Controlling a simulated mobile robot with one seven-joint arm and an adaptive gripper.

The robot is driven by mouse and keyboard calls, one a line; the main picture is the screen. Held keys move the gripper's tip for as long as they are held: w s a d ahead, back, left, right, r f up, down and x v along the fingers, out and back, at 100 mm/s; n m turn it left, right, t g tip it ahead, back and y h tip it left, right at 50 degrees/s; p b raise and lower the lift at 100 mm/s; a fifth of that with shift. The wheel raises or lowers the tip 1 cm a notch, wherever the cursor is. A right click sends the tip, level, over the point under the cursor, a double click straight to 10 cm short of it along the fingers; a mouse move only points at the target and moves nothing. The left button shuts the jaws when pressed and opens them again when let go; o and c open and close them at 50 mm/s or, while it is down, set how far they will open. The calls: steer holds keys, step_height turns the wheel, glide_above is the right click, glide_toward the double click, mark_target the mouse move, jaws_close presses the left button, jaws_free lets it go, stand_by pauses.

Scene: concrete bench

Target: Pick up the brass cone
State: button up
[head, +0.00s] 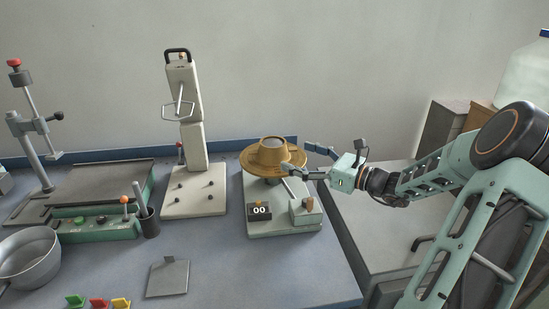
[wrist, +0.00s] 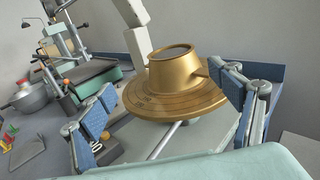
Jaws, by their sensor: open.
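The brass cone (head: 272,151) is a wide, flat-topped cone with a dark top opening or face. It sits upright on a round brass-coloured plate (head: 248,166) on top of a pale green device with a "00" display. In the wrist view the cone (wrist: 178,72) stands on the plate (wrist: 150,103), between and beyond the fingers. My gripper (head: 312,160) is at the right side of the plate in the head view. It is open, with one finger on each side of the plate in the wrist view (wrist: 165,110), and nothing is held. Whether a finger touches the plate is unclear.
The device base (head: 284,222) stands at the bench's right end. A tall cream stand (head: 193,140) is just left of it. Farther left are a green control box (head: 95,226), a dark cup (head: 148,224) and a metal pan (head: 28,258). The bench front right is clear.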

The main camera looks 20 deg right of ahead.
mark_target(282, 149)
steer(key=w, duration=0.1)
steer(key=w+a, duration=0.1)
steer(key=w, duration=0.2)
steer(key=shift+w+a+f+b, duration=0.2)
steer(key=shift+a+b, duration=0.15)
steer(key=shift+m, duration=0.3)
steer(key=shift+w+d+b+x, duration=0.1)
steer(key=shift+b+x, duration=0.05)
steer(key=shift+x, duration=0.8)
steer(key=shift+w+d+b+x, duration=0.1)
steer(key=shift+d+b+x, duration=0.05)
steer(key=shift+x, duration=0.85)
steer(key=shift+w+d+b+x, duration=0.1)
steer(key=shift+b+x, duration=0.05)
steer(key=shift+x, duration=0.8)
steer(key=shift+s+r, duration=0.1)
steer(key=shift+r, duration=0.2)
steer(key=c, duration=1.4)
